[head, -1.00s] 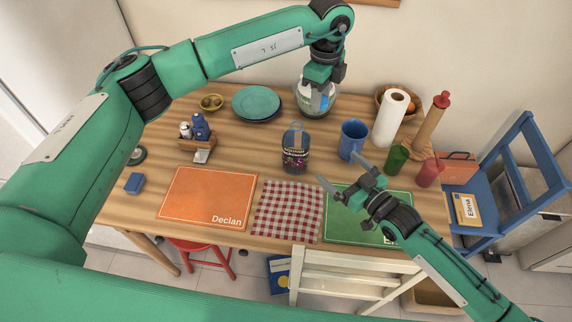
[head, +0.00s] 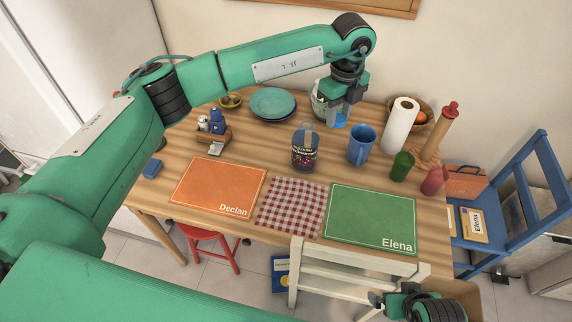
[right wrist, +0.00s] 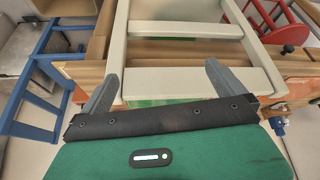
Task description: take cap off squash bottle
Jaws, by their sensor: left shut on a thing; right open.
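My right gripper (head: 388,300) is low at the front right, off the table's front edge. The right wrist view shows its fingers (right wrist: 160,85) spread and empty.
A pale container (head: 319,104) stands behind the left gripper. A blue mug (head: 361,146), paper roll (head: 399,122), green cup (head: 402,167) and red cup (head: 434,181) are to the right. Plates (head: 273,103) are behind. A white chair (head: 345,270) stands at the front.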

